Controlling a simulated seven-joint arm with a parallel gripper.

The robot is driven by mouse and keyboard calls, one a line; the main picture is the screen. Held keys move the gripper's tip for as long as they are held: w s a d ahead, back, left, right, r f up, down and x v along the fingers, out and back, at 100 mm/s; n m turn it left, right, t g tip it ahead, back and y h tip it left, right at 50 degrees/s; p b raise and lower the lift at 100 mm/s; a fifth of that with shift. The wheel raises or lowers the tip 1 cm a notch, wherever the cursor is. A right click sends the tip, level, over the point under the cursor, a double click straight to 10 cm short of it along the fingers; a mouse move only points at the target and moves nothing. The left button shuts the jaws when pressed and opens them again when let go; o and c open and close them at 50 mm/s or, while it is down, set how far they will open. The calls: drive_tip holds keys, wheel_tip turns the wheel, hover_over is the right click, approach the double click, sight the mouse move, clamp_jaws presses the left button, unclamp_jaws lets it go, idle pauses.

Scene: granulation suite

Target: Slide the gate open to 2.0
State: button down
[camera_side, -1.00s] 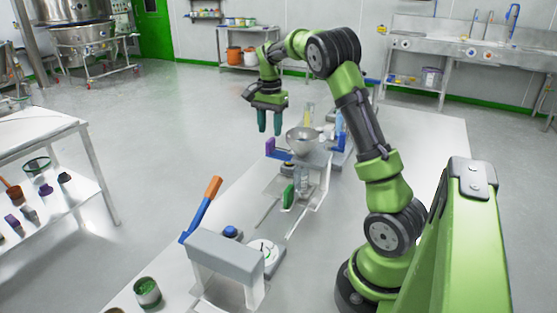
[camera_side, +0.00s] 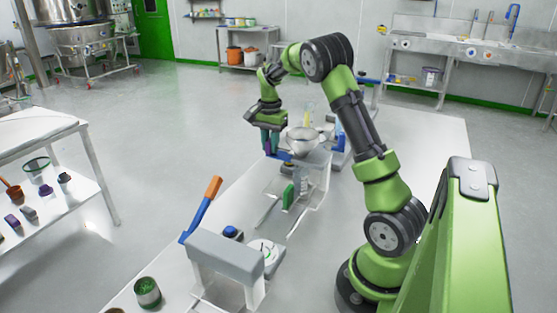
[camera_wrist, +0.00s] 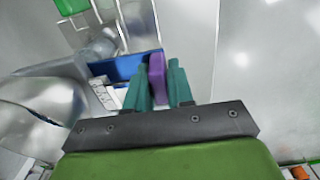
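The gate is a blue slide plate (camera_wrist: 122,66) with a purple upright handle (camera_wrist: 157,78) at its end. It sits under a metal hopper bowl (camera_side: 303,141) on the bench stand. In the side view the blue plate (camera_side: 284,156) shows beside my gripper, and the handle is mostly hidden by the fingers. My gripper (camera_side: 270,144) points down at the handle. In the wrist view my gripper's teal fingers (camera_wrist: 159,82) stand on either side of the purple handle, apart and very close to it; contact is not clear. A white marked scale strip (camera_wrist: 104,93) lies beside the plate; its numbers are unreadable.
A clear chute with a green part (camera_side: 288,196) stands below the hopper. A grey bridge block (camera_side: 226,256), an orange-and-blue lever (camera_side: 206,205), a dial (camera_side: 264,254) and a green-filled cup (camera_side: 147,292) are nearer on the bench. Open floor lies left of my gripper.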

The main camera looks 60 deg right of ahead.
drive_tip(key=shift+d, duration=1.55)
drive_tip(key=c, duration=1.1)
unclamp_jaws()
drive_tip(key=shift+a, duration=0.1)
wheel_tip(320, 180, up, 17)
